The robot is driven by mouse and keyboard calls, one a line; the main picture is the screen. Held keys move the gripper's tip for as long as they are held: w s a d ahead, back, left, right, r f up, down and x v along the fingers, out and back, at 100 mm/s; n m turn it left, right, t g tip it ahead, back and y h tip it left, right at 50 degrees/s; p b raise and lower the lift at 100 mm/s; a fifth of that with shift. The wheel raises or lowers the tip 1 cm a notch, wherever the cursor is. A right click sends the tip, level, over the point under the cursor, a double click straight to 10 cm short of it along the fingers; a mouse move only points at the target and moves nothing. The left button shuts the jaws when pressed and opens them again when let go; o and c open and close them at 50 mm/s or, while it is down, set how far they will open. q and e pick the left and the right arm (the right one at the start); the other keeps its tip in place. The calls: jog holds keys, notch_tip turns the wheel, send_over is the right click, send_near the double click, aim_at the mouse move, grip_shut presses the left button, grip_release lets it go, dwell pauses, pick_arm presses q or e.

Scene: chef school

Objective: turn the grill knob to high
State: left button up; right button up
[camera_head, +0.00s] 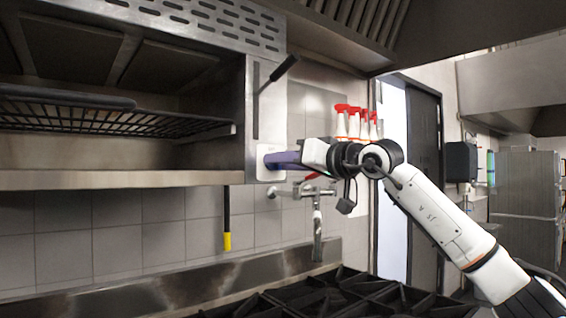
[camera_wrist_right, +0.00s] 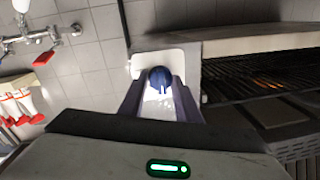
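The blue grill knob (camera_wrist_right: 160,78) sits on a white plate (camera_wrist_right: 140,62) on the grill's side frame, with a dark slot or mark on its lower part. My right gripper (camera_wrist_right: 160,90) is open, with its purple fingers on either side of the knob; I cannot tell whether they touch it. In the head view my right gripper (camera_head: 275,160) reaches in from the right to the white plate (camera_head: 262,166), and its fingers hide the knob. The grill (camera_head: 120,180) fills the upper left, with a dark rack inside. My left gripper is not in view.
A black lever (camera_head: 284,68) sticks out above the plate. A wall tap (camera_head: 317,215) and red-topped spray bottles (camera_head: 354,124) are close to my right arm. Black stove grates (camera_head: 330,296) lie below. A yellow-tipped rod (camera_head: 227,240) hangs under the grill.

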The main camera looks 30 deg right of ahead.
jog(key=c, duration=0.5)
pick_arm(q)
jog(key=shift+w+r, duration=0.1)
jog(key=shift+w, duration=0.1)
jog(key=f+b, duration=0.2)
jog(key=b, duration=0.1)
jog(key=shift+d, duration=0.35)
pick_arm(e)
jog(key=m, duration=0.8)
jog(key=m+h, duration=0.1)
jog(key=m, duration=0.7)
jog(key=m+t+h, duration=0.1)
jog(key=m, duration=0.8)
jog(key=shift+a+f, duration=0.2)
jog(key=shift+a, duration=0.05)
jog(key=shift+m, duration=0.3)
